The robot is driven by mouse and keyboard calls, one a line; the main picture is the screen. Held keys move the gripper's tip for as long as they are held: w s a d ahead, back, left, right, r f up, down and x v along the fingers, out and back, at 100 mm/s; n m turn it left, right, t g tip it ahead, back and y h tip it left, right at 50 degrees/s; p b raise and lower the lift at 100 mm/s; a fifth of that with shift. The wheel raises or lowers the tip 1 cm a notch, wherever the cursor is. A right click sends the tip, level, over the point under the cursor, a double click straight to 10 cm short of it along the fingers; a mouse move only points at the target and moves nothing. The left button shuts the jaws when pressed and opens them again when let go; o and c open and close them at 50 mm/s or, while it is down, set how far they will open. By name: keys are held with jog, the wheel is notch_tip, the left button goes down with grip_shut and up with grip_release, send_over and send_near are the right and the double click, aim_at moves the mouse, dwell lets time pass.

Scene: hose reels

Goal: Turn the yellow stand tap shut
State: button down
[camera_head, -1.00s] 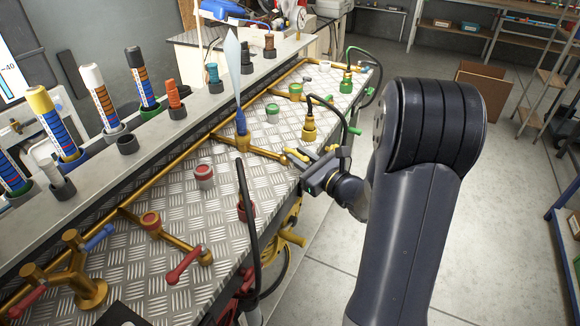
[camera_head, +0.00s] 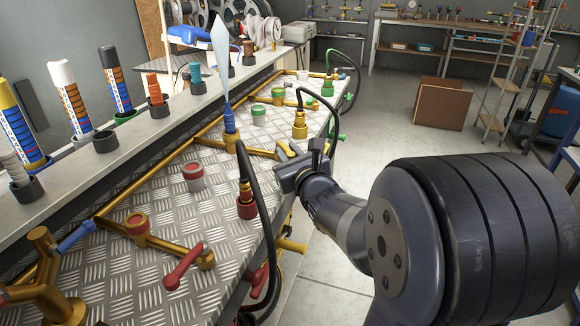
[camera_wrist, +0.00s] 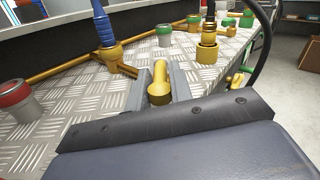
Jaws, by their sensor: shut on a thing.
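The yellow tap lever (camera_wrist: 159,80) sits between the two grey fingers of my gripper (camera_wrist: 158,92) in the wrist view, with its rounded yellow end toward the camera. In the head view my gripper (camera_head: 287,156) is at the bench's right edge, shut on the lever, which is partly hidden there. A brass pipe (camera_head: 257,152) runs from the tap to a stand with a blue coupling (camera_head: 229,124). A pale blue spike-shaped jet (camera_head: 220,60) rises from that coupling. The coupling also shows in the wrist view (camera_wrist: 103,25).
A black hose (camera_head: 258,185) with a red coupling (camera_head: 247,203) stands near my gripper. A brass fitting (camera_head: 299,127) with another hose is behind it. A red lever (camera_head: 183,266) and a blue lever (camera_head: 76,236) are nearer. The floor right of the bench is open.

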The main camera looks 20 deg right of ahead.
jog(key=shift+a+m+h+b, duration=0.25)
jog(key=shift+h+b, duration=0.35)
jog(key=shift+b, duration=0.6)
jog(key=c, duration=1.4)
grip_release()
jog(key=shift+c, duration=0.2)
jog(key=s+p, duration=0.1)
jog(key=s, duration=0.9)
jog(key=shift+s+a, duration=0.15)
jog(key=shift+s, duration=0.25)
jog(key=shift+c, duration=0.4)
